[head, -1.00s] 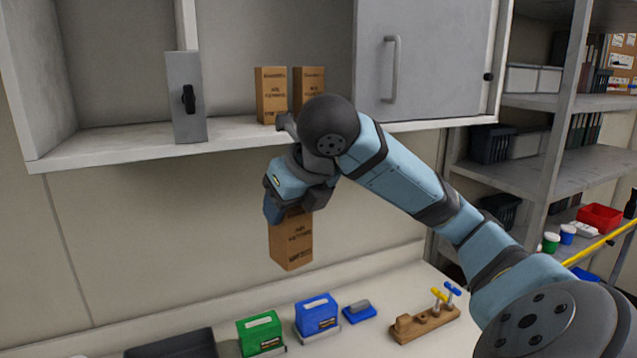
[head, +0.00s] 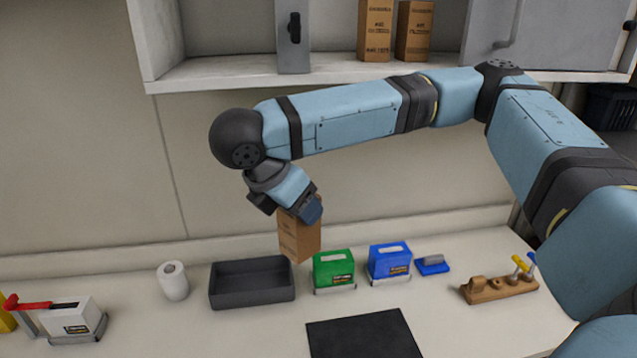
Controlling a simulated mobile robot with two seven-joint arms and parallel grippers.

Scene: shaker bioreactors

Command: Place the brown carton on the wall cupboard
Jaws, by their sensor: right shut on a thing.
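The brown carton (head: 299,238) hangs upright in my right gripper (head: 300,212), which is shut on its upper part. The carton is above the back of the bench, between the dark tray and the green box, and its lower end shows free. The wall cupboard (head: 215,73) is above, with its shelf higher than the carton. Two other brown cartons, one (head: 376,30) and another (head: 414,31), stand side by side on that shelf. My right arm crosses in front of the wall below the cupboard. My left gripper is not in view.
On the bench are a dark tray (head: 252,297), a green box (head: 333,268), a blue box (head: 389,260), a paper roll (head: 173,281), a wooden rack (head: 498,290) and a black mat (head: 365,336).

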